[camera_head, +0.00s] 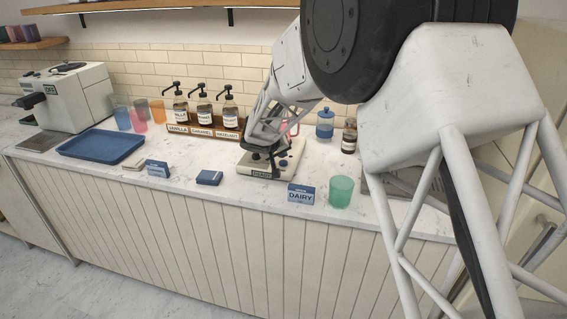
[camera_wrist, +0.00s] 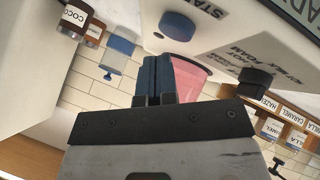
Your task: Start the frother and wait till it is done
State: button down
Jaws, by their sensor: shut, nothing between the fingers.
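The frother (camera_head: 262,172) is a cream machine on the counter, largely covered by my arm in the head view. In the wrist view its front panel (camera_wrist: 225,40) fills the top right, with a blue button (camera_wrist: 178,25) beside the cut-off word "STA" and a black knob (camera_wrist: 255,82) by the foam lettering. My gripper (camera_wrist: 157,62) is shut and empty, its blue fingertips together just below the blue button in that picture. I cannot tell whether they touch the panel. A pink vessel (camera_wrist: 187,82) shows behind the fingers. In the head view my gripper (camera_head: 262,152) is over the frother's front.
Syrup pump bottles (camera_head: 203,105) stand in a wooden rack to the left. A DAIRY sign (camera_head: 301,194) and green cup (camera_head: 341,191) stand to the right. A blue box (camera_head: 209,177), blue tray (camera_head: 101,146) and colored cups (camera_head: 138,118) are farther left. A blue-lidded jar (camera_head: 325,124) is behind.

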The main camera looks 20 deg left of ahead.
aim_at(282, 162)
jog(key=shift+f, duration=0.95)
dwell(1.3)
jog(key=shift+r, duration=0.1)
dwell(0.3)
jog(key=shift+r, duration=0.8)
jog(key=shift+r, duration=0.1)
jog(key=shift+r, duration=2.4)
